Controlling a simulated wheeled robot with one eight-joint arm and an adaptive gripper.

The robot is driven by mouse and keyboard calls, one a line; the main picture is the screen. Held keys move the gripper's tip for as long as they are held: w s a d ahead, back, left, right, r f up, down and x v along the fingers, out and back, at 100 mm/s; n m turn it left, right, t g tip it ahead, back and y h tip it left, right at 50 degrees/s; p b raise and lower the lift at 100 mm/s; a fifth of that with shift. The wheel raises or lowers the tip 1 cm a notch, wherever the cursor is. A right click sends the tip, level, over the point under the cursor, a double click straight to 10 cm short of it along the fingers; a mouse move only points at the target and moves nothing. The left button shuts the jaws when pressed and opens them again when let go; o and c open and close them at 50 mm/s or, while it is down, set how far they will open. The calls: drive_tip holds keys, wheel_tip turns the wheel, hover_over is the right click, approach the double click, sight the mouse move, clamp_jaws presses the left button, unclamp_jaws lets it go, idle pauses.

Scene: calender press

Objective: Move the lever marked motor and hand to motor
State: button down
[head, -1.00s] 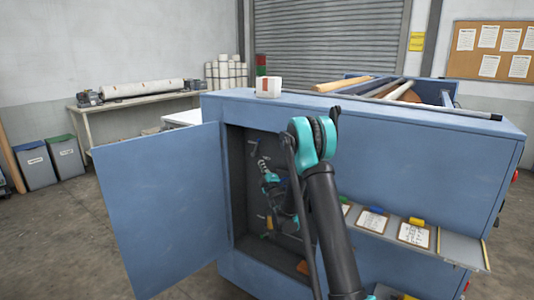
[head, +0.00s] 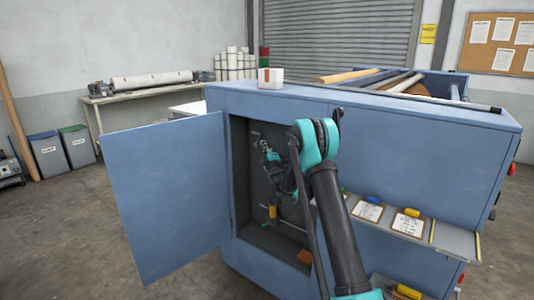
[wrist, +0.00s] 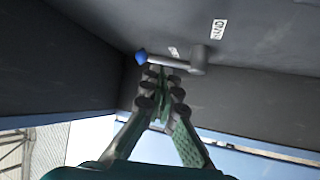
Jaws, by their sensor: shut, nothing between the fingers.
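The lever shows in the wrist view as a grey arm (wrist: 172,63) with a blue knob (wrist: 141,57) at its left end and a round grey pivot (wrist: 199,58) at its right. A white label (wrist: 218,29) above the pivot seems to read HAND. A second small label (wrist: 173,51) sits just above the lever arm, too small to read. My gripper (wrist: 162,84) is shut and empty, its fingertips just below the lever arm near the knob; I cannot tell whether they touch. In the head view my gripper (head: 265,146) is inside the open cabinet, and the lever is hard to make out.
The blue cabinet door (head: 168,195) stands open to the left. Dark cabinet walls enclose my gripper closely. A shelf with clipboards (head: 367,211) juts out at right.

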drive_tip(key=shift+x, duration=2.05)
drive_tip(key=shift+w+a+r, duration=0.7)
drive_tip(key=shift+a+r, duration=0.2)
